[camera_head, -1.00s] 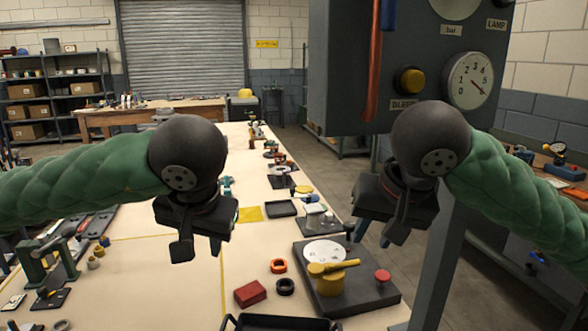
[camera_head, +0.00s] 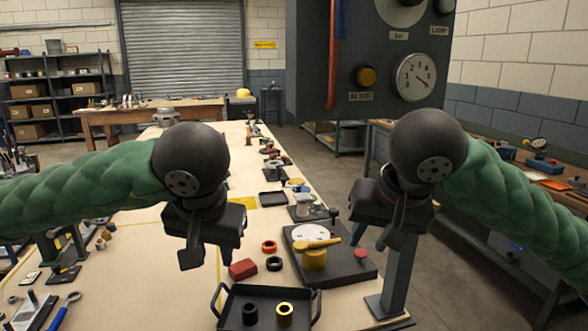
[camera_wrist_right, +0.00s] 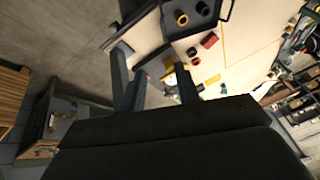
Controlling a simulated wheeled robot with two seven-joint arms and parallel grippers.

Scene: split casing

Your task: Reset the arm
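My left gripper (camera_head: 225,256) hangs above the left part of the long table, pointing down. Its fingertips are mostly hidden behind its own body, so its opening is unclear. Nothing shows hanging from it.
A black tray (camera_head: 232,309) with a black ring and a yellow ring is at the front. A red block (camera_head: 243,269), an orange ring (camera_head: 269,246) and a black ring (camera_head: 274,264) lie behind it. A grey cabinet with a gauge (camera_head: 414,77) stands at the right.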

